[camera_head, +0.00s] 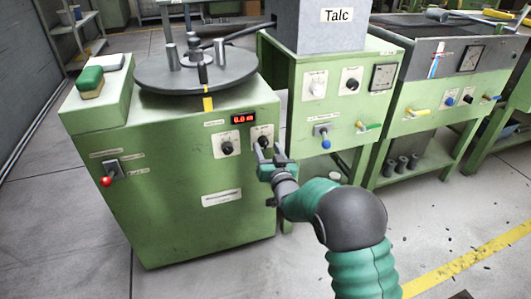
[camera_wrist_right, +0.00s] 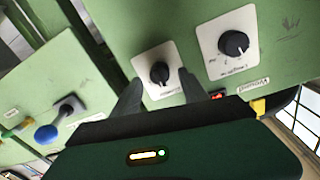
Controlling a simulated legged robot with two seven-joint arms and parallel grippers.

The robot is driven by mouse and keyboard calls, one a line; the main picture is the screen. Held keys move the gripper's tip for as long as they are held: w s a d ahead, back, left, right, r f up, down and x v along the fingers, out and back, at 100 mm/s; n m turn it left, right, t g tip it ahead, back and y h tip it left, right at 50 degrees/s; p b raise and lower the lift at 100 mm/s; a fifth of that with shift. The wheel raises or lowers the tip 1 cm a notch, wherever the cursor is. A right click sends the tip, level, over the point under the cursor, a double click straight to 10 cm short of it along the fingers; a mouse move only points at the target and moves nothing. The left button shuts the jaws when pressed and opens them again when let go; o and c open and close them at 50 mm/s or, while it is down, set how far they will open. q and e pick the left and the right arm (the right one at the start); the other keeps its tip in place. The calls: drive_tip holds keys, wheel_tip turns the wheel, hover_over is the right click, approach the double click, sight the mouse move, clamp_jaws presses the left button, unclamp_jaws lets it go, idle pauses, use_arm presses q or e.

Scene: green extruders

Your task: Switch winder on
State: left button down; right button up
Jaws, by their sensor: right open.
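The winder (camera_head: 170,185) is a green cabinet with a dark round turntable (camera_head: 196,72) on top. Its front has a red-lit display (camera_head: 243,118), a left black knob (camera_head: 227,148), a right black knob (camera_head: 263,142) and a red-tipped lever switch (camera_head: 107,181). My right gripper (camera_head: 267,150) is open in front of the right knob. In the right wrist view the gripper's fingers (camera_wrist_right: 160,78) appear on either side of this knob (camera_wrist_right: 160,72) on its white plate; contact cannot be told. The left knob (camera_wrist_right: 233,44) also shows there. My left gripper is not in view.
A green machine (camera_head: 300,105) with a grey box marked Talc (camera_head: 335,30) stands right of the winder. Its blue-tipped lever (camera_head: 325,142) is near my right arm. Another green bench (camera_head: 430,115) stands farther right. The floor (camera_head: 465,215) at the right is mostly clear.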

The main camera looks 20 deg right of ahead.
drive_tip(key=shift+w, duration=1.1)
clamp_jaws()
